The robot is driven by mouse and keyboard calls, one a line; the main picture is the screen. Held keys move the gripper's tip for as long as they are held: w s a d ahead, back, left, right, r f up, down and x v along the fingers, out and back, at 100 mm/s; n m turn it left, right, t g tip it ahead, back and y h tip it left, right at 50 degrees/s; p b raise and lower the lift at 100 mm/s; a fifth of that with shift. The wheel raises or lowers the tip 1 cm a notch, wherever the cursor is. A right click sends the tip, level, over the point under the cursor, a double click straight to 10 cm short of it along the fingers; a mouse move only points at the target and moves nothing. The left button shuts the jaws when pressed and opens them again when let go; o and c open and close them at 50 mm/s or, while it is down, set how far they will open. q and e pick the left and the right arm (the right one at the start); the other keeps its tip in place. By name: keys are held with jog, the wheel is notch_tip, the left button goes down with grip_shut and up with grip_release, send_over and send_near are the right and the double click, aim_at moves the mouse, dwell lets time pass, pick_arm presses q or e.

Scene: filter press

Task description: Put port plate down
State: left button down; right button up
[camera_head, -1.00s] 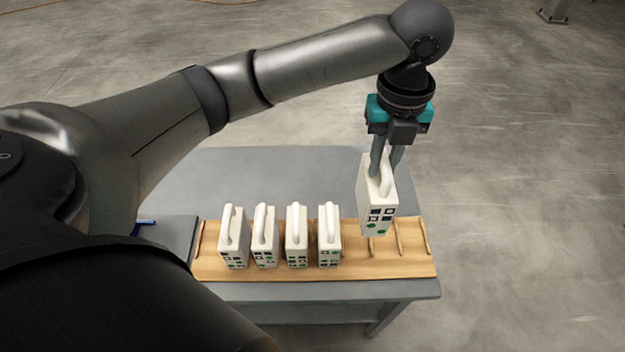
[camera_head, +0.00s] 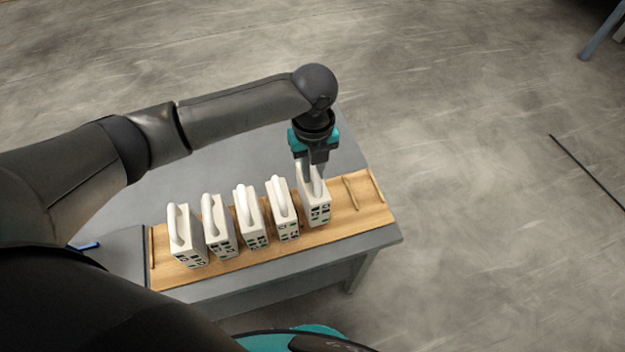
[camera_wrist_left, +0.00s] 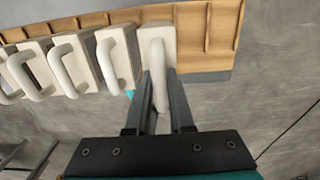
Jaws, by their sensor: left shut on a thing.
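The port plate (camera_head: 317,209) is a white block with a loop handle and small dark and green ports on its front face. It stands upright at the wooden rack (camera_head: 345,217), at the right end of a row of similar white plates. My left gripper (camera_head: 314,178) is above it, shut on its handle. In the left wrist view the two fingers (camera_wrist_left: 160,100) clasp the white handle (camera_wrist_left: 157,65). The plate's underside is hidden, so I cannot tell whether it rests fully on the rack. My right gripper is not in view.
Several white plates (camera_head: 249,218) stand in the rack to the left, close beside the held one. Slots with wooden dividers (camera_head: 351,192) are empty to its right. The rack lies on a grey table (camera_head: 385,236). A blue item (camera_head: 86,246) lies at the left.

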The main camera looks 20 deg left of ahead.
pick_arm(q)
jog(key=shift+f, duration=2.1)
jog(key=c, duration=0.8)
grip_release()
jog(key=shift+f, duration=0.15)
notch_tip(320, 180, up, 12)
jog(key=shift+r+p, duration=0.2)
jog(key=shift+p, duration=0.2)
